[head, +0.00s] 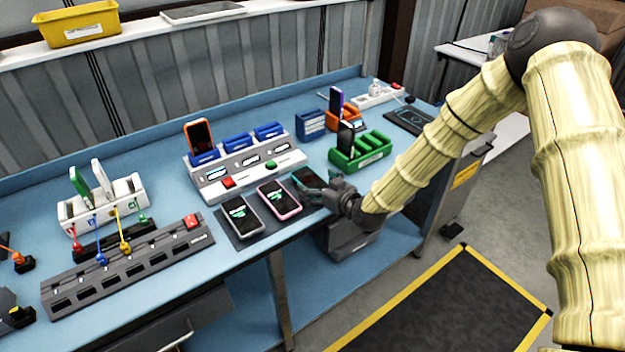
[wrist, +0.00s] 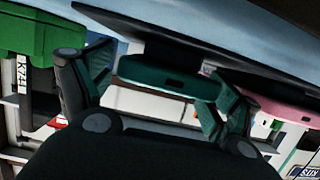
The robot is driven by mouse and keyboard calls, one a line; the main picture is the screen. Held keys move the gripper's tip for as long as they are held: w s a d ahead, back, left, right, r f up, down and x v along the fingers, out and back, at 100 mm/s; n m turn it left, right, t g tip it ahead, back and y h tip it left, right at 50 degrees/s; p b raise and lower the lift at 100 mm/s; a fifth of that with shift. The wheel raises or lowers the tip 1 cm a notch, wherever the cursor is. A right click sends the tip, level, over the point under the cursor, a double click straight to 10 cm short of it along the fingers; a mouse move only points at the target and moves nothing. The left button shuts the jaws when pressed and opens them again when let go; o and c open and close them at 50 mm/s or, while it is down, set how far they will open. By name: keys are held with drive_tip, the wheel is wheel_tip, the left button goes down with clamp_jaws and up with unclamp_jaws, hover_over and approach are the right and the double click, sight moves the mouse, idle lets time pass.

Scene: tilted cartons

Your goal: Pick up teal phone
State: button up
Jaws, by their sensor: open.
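The teal phone (head: 306,178) lies on a dark mat at the front edge of the blue bench, right of a pink phone. My gripper (head: 328,190) is at its near right end, and partly covers it in the head view. In the wrist view, which looks upside down, the teal phone's short end (wrist: 165,77) faces me. My gripper (wrist: 158,90) is open, with one finger on either side of that end. I cannot tell whether either finger touches the phone.
The pink phone (head: 279,199) and a grey phone (head: 241,216) lie left of it on the mat (head: 226,228). A green rack (head: 362,152) and a white console with a red button (head: 245,168) stand behind. A grey slotted strip (head: 128,268) lies farther left.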

drive_tip(key=shift+w+a+f, duration=0.2)
drive_tip(key=shift+w+a, duration=0.05)
drive_tip(key=shift+w, duration=0.1)
drive_tip(key=shift+c, duration=0.3)
drive_tip(key=c, duration=1)
drive_tip(key=shift+c, duration=0.2)
